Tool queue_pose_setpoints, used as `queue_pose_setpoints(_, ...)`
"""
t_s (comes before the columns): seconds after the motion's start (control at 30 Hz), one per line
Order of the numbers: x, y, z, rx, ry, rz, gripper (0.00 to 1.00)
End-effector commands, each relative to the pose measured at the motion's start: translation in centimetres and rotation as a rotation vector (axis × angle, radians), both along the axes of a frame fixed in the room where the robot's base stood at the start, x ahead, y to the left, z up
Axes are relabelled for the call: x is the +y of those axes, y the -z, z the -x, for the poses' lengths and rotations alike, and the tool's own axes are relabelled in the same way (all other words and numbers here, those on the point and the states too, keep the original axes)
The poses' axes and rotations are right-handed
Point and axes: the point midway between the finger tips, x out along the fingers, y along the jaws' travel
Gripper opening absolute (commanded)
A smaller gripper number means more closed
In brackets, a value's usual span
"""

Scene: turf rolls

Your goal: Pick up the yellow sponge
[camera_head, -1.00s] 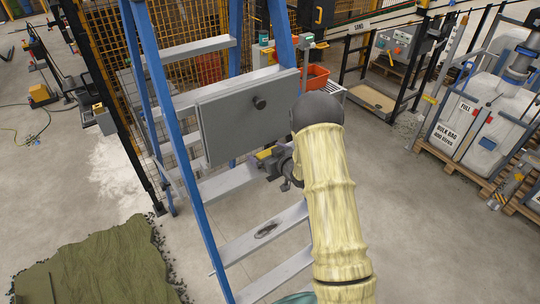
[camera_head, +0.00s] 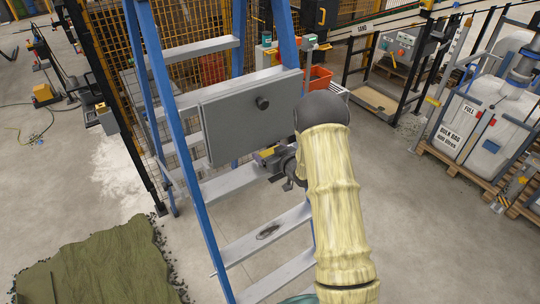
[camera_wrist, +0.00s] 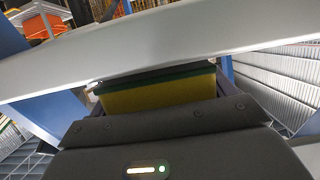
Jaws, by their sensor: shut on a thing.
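The yellow sponge (camera_wrist: 160,96) has a green top layer and sits between my gripper's fingers in the wrist view. My gripper (camera_head: 272,158) is shut on it, beside the steps of the blue ladder (camera_head: 185,150). In the head view only a small yellow bit of the sponge (camera_head: 266,153) shows next to the gripper, below the grey box. A pale ladder step (camera_wrist: 160,52) crosses the wrist view just above the sponge. The fingertips are mostly hidden, and I cannot tell whether the sponge touches a step.
A grey box with a black knob (camera_head: 250,118) is on the ladder above my gripper. A dark ring-like thing (camera_head: 268,231) lies on a lower step. An orange bin (camera_head: 318,78) stands behind.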

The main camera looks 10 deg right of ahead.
Motion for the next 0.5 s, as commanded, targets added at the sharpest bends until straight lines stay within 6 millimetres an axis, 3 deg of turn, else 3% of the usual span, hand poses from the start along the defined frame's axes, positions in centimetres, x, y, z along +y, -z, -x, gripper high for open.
queue_pose_setpoints(0.27,-0.1,-2.6,0.0,-0.006,0.001,0.0,0.59)
queue_pose_setpoints(0.5,-2.2,-2.3,5.1,0.0,0.004,0.0,0.59)
